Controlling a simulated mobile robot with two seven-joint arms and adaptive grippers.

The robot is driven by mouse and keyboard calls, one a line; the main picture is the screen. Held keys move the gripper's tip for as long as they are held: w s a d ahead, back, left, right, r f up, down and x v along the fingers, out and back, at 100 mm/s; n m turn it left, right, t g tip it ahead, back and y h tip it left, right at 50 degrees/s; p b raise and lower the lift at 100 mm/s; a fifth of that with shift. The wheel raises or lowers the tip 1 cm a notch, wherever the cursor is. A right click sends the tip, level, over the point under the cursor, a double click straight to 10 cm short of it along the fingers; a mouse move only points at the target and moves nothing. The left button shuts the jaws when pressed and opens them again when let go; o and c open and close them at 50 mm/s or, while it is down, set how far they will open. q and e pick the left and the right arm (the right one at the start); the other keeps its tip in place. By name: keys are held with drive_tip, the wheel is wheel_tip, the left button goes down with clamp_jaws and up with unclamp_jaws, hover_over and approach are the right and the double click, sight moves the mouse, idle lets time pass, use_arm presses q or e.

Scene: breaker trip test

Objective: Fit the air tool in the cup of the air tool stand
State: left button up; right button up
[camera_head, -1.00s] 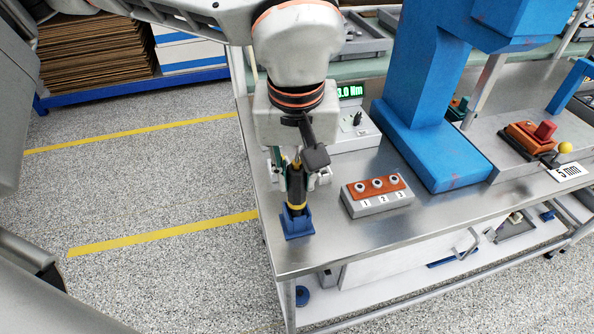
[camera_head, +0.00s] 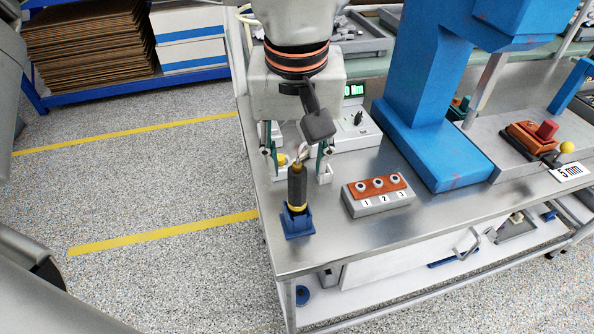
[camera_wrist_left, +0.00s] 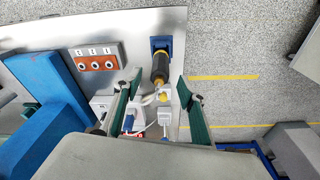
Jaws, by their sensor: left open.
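The air tool (camera_head: 297,186), a dark cylinder with yellow bands, stands upright in the blue air tool stand (camera_head: 299,224) at the left front corner of the steel table. In the left wrist view the air tool (camera_wrist_left: 160,68) and the stand (camera_wrist_left: 161,43) also show, with the tool's lower end in the cup. My left gripper (camera_head: 297,174) is open, its green-lined fingers apart behind and above the tool. In the left wrist view its fingers (camera_wrist_left: 157,92) are spread, with no contact on the tool. My right gripper is not in view.
A button box (camera_head: 377,194) numbered 1 to 3 stands right of the tool. A blue press column (camera_head: 430,150) rises beyond it. A white meter box (camera_head: 358,128) with a green display is behind the gripper. The table's left edge is close to the stand.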

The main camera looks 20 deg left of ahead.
use_arm(q)
wheel_tip(320, 180, up, 7)
drive_tip(key=s, duration=0.1)
drive_tip(key=shift+d, duration=0.2)
drive_tip(key=shift+r, duration=0.1)
drive_tip(key=shift+s, duration=0.1)
